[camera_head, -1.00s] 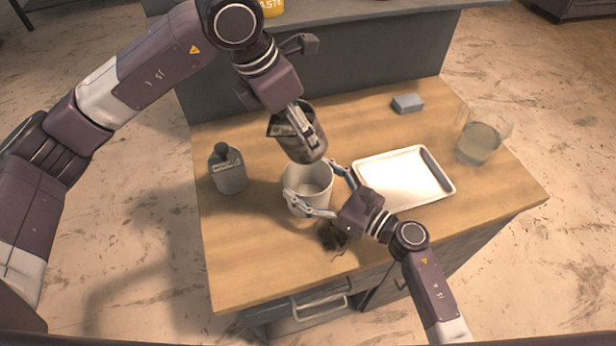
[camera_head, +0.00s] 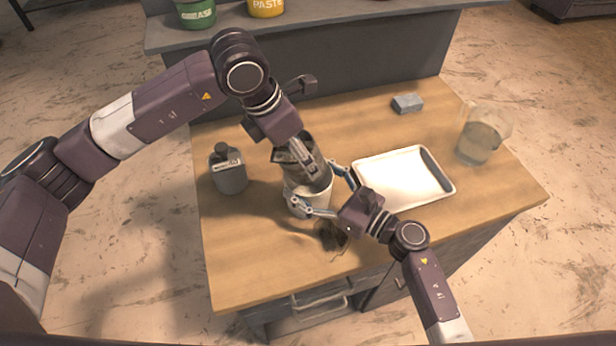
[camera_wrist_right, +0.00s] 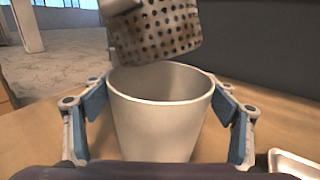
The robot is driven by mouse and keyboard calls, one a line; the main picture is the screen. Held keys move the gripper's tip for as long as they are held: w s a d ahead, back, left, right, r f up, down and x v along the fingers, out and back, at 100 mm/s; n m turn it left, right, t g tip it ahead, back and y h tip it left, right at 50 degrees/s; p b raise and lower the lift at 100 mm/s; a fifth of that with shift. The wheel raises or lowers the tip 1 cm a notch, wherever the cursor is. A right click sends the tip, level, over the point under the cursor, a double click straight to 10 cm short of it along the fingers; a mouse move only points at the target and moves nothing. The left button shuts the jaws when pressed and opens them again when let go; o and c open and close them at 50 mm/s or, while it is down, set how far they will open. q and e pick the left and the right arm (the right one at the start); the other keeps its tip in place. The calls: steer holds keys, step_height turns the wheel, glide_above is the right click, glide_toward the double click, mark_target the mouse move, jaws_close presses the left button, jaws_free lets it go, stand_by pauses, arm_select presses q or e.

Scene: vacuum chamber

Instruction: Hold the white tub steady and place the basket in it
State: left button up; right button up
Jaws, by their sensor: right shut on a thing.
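The white tub (camera_head: 318,201) stands on the wooden table, and it fills the middle of the right wrist view (camera_wrist_right: 160,120). My right gripper (camera_head: 312,184) is shut on the tub, with its blue pads on opposite sides of the wall (camera_wrist_right: 160,108). The grey perforated metal basket (camera_head: 322,174) hangs from my left gripper (camera_head: 303,158), which is shut on it. In the right wrist view the basket (camera_wrist_right: 158,30) is slightly tilted, with its bottom at about the height of the tub's rim. In the head view it covers most of the tub's mouth.
A grey bottle (camera_head: 229,176) stands left of the tub. A white tray (camera_head: 400,178) lies to the right, with a clear beaker of liquid (camera_head: 478,145) beyond it. A grey block (camera_head: 407,104) lies at the back. The table's front left is clear.

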arm_select(q)
steer(key=shift+f, duration=2.05)
steer(key=o, duration=1.5)
steer(key=shift+r, duration=0.1)
steer(key=v, duration=1.2)
arm_select(e)
steer(key=o, duration=1.3)
